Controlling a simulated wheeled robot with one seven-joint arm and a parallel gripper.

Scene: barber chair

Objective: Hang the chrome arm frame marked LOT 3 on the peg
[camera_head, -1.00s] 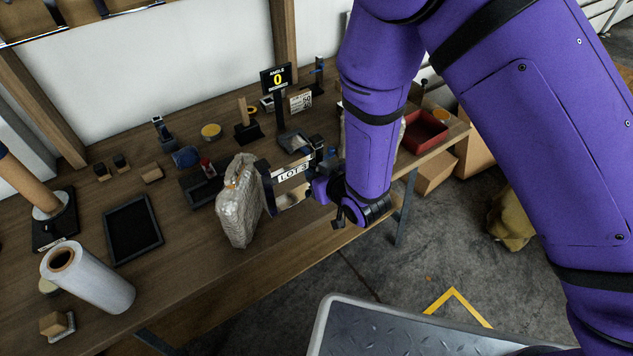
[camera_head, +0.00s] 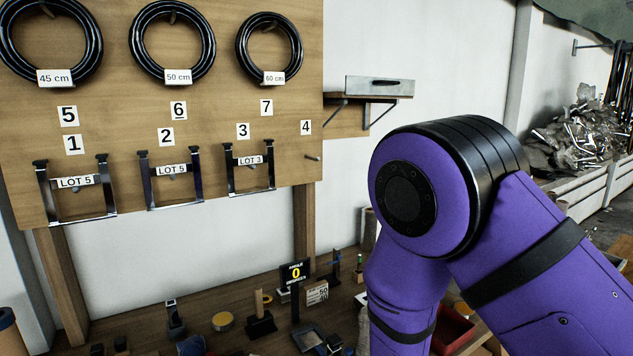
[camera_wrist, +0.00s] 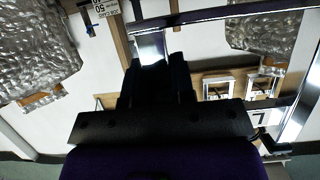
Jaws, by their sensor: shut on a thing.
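My gripper (camera_wrist: 156,82) shows in the wrist view, shut on one side of a chrome arm frame (camera_wrist: 150,46). The frame's bright bars run along the top and down the right side of that view; its LOT label cannot be read there. The gripper and this frame are outside the head view. In the head view, the peg (camera_head: 312,157) under number 4 is bare. Pegs 1, 2 and 3 each bear a hanging chrome frame: a LOT 5 frame (camera_head: 110,190), another LOT 5 frame (camera_head: 197,182) and a LOT 3 frame (camera_head: 271,178).
Black hose coils (camera_head: 208,42) hang above on the wooden board (camera_head: 120,110). A small wall shelf (camera_head: 380,88) juts out right of the board. The workbench below holds an angle display (camera_head: 295,273) and small items. Silvery wrapped bundles (camera_wrist: 35,60) show in the wrist view.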

